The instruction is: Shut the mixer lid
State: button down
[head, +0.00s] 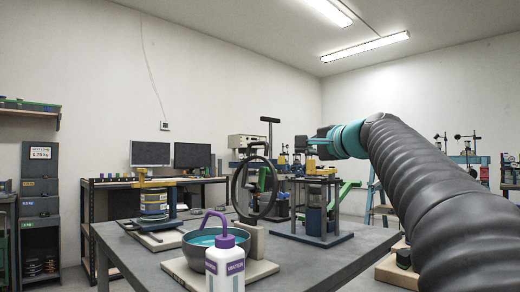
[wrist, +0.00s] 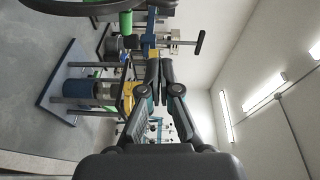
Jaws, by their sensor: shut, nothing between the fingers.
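The mixer appears to be the dark bowl (head: 195,254) with a teal inside, on a pale board on the near table. A large dark ring with spokes (head: 236,190), which appears to be its lid, stands upright behind the bowl, raised off it. Part of a dark ring (wrist: 85,7) also shows at the top edge of the wrist view. My gripper (head: 312,143) is in the air to the right of the ring and looks apart from it. In the wrist view its fingers (wrist: 153,68) are together and hold nothing.
A white bottle with a purple cap (head: 225,262) stands in front of the bowl. A framed stand with a blue cylinder (head: 314,221) is on the right of the table (head: 345,262), below my gripper. A yellow-topped device (head: 154,203) stands at the left.

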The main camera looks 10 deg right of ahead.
jog(key=w+a+r+p, duration=0.1)
jog(key=w+a+p, duration=0.1)
jog(key=w+a, duration=0.3)
jog(key=shift+r+x, duration=0.25)
jog(key=shift+x, duration=1.05)
jog(key=shift+d, duration=0.1)
